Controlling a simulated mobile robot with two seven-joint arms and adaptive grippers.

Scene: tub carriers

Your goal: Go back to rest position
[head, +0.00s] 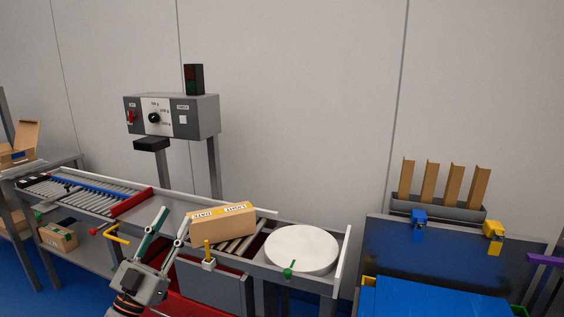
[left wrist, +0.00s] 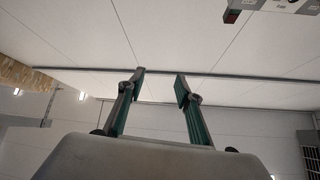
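My left gripper (head: 166,236) stands in the lower left of the head view, in front of the roller conveyor. Its two green-padded fingers point up and are apart, with nothing between them. The left wrist view shows the same gripper (left wrist: 160,88) open and empty, with the wall and ceiling behind it. My right gripper is in neither view.
A roller conveyor (head: 90,197) carries a tan box (head: 222,222) labelled "LIGHT" next to a white round turntable (head: 301,250). A grey control box (head: 172,117) stands behind. A dark table with blue (head: 419,226) and yellow (head: 493,236) clamps is at right.

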